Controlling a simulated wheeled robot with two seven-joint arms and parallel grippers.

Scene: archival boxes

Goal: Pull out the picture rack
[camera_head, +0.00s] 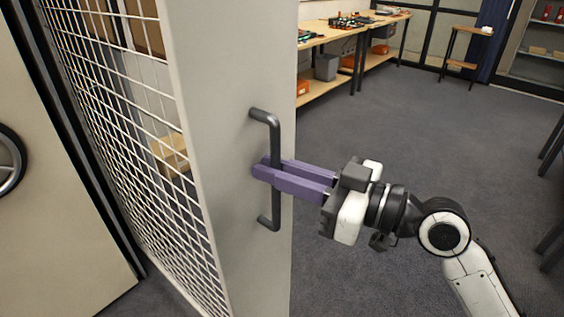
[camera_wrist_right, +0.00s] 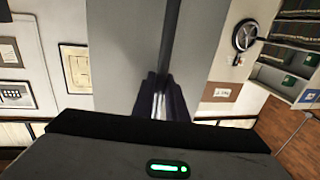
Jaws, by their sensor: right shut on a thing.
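The picture rack (camera_head: 215,90) is a tall light-grey end panel with a white wire mesh (camera_head: 130,110) on its left side. A dark vertical bar handle (camera_head: 275,138) is fixed to the panel's front. My right gripper (camera_head: 265,170), with purple fingers, is shut on the handle's middle. In the right wrist view the handle (camera_wrist_right: 171,35) runs up from between the dark fingers, against the grey panel (camera_wrist_right: 120,45). My left gripper is in neither view.
A beige cabinet face (camera_head: 65,200) with a black handwheel (camera_head: 10,160) stands at the left, beside the mesh. Open grey floor (camera_head: 400,120) lies to the right.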

